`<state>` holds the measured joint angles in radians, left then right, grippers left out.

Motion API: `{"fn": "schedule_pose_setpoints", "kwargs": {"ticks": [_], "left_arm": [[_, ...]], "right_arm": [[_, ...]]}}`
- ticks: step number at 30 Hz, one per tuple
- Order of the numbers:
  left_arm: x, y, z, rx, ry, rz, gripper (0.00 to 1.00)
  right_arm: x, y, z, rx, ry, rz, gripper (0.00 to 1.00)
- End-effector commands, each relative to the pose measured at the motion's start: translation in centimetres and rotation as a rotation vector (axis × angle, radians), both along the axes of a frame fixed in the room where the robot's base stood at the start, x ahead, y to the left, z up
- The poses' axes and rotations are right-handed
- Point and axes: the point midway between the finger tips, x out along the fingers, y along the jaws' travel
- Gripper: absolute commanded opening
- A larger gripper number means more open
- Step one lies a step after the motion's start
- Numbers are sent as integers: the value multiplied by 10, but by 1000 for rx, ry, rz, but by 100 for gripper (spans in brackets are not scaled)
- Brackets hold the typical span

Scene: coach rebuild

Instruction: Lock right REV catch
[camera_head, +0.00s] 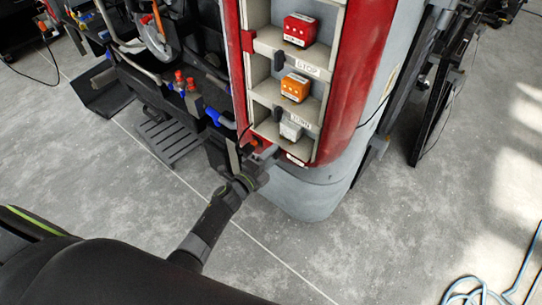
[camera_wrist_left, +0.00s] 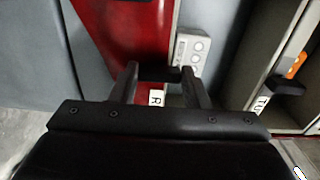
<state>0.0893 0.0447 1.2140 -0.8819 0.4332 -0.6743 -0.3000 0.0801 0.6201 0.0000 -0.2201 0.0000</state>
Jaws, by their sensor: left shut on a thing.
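The lamp housing is a red and cream panel with three stacked bays. The grey REV lamp (camera_head: 291,130) sits in the lowest bay, and its round lenses show in the wrist view (camera_wrist_left: 192,50). A white label (camera_wrist_left: 157,97) reading "R", partly hidden, shows between my fingers. My left gripper (camera_head: 264,154) is at the panel's lower left edge. In the wrist view its fingers (camera_wrist_left: 160,78) are closed on a small black catch (camera_wrist_left: 159,73) beside the REV lamp. The catch's exact angle is hard to tell. My right gripper is not in view.
Above are the orange lamp (camera_head: 295,87) at the TURN label and the red lamp (camera_head: 299,30) at STOP, each with a black catch. Cluttered equipment (camera_head: 180,85) stands left of the panel. A blue hose (camera_head: 480,292) lies at lower right. The floor in front is clear.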

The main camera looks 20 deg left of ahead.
Motion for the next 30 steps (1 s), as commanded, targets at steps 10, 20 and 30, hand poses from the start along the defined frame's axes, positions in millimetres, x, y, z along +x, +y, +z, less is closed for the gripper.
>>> {"fn": "schedule_pose_setpoints", "kwargs": {"ticks": [10,20,30], "left_arm": [[0,0,-1,-2,2,1,64],[-6,2,-1,-1,1,1,64],[-65,24,-2,1,3,2,64]], "right_arm": [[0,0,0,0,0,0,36],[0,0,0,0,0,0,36],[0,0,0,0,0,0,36]]}}
